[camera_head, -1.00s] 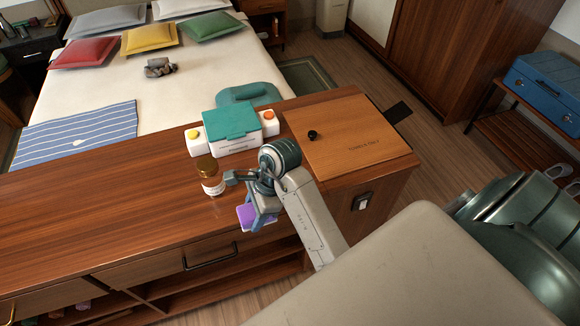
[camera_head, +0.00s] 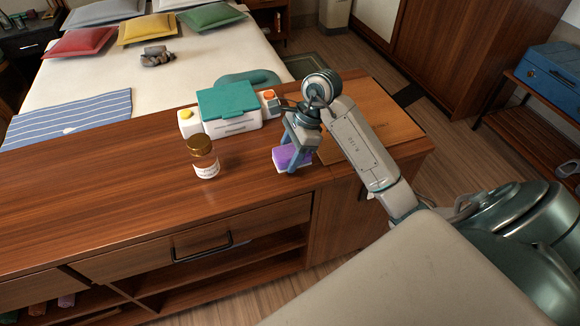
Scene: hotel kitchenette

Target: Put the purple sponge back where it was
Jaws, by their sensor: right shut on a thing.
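The purple sponge (camera_head: 291,158) with a pale underside is at the right part of the wooden counter top (camera_head: 130,190), in front of the white box with the teal lid. My right gripper (camera_head: 290,152) points down and is shut on the sponge, with its fingers on either side. I cannot tell whether the sponge touches the counter or hangs just above it. My left gripper is not in view.
An amber bottle (camera_head: 203,158) stands left of the sponge. The teal-lidded white box (camera_head: 229,109) stands behind, between a yellow-topped bottle (camera_head: 189,122) and an orange-topped one (camera_head: 269,99). A wooden panel (camera_head: 392,123) lies right. The counter's left is clear.

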